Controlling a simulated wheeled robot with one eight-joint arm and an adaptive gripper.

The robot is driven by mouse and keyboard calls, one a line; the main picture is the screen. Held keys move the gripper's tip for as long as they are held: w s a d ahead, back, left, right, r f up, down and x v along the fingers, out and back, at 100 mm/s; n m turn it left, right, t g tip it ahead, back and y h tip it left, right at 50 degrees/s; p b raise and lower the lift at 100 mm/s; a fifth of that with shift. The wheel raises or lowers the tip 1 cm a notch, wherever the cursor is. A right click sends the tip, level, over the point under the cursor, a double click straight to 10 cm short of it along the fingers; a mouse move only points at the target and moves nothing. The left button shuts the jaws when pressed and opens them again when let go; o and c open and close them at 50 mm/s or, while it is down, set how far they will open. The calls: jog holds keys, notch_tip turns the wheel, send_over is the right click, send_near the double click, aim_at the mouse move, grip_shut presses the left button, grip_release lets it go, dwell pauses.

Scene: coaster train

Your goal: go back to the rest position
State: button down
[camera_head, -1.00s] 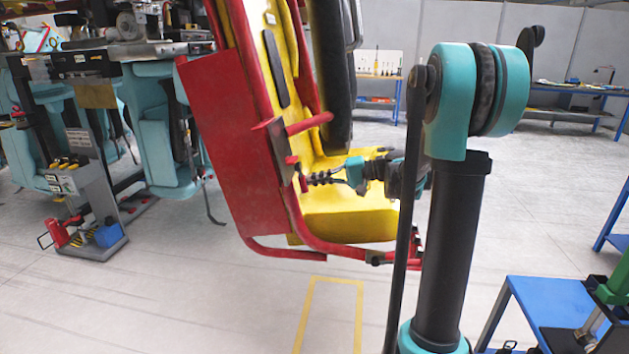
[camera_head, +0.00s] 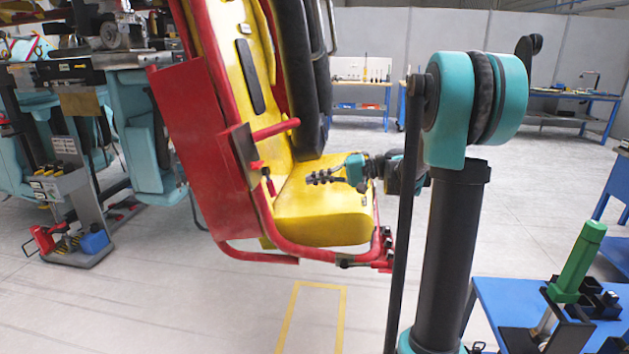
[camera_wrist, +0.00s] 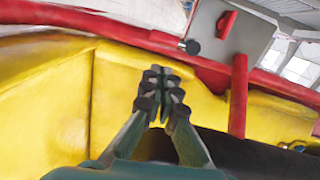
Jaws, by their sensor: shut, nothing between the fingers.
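My gripper (camera_head: 322,178) is shut and empty in the head view. It is in front of the yellow seat (camera_head: 320,222) of a coaster car with a red frame (camera_head: 205,150). In the wrist view the shut fingers (camera_wrist: 161,85) point toward the yellow seat shell (camera_wrist: 75,95), a red bar (camera_wrist: 239,95) and a grey plate (camera_wrist: 228,32). I cannot tell whether the fingers touch the seat. My upper arm stands upright at the right of the head view.
A blue table (camera_head: 500,300) with a green cylinder (camera_head: 578,260) on a black fixture stands at the lower right. A grey stand (camera_head: 70,205) with a red and a blue item is at the left. Workbenches (camera_head: 362,95) line the back. The floor between is clear.

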jog(key=shift+s+f, duration=0.1)
jog(key=s+d+f+h, duration=0.2)
jog(key=s+f+h, duration=0.5)
jog(key=s+f, duration=0.55)
jog(key=s+d+f+t+h, duration=0.2)
jog(key=s+d+f+h, duration=0.6)
jog(key=s+d+f, duration=0.3)
jog(key=shift+s+d+f+n, duration=0.25)
jog(key=shift+s+d+n, duration=0.15)
jog(key=shift+s+d, duration=0.65)
jog(key=shift+s+a, duration=0.15)
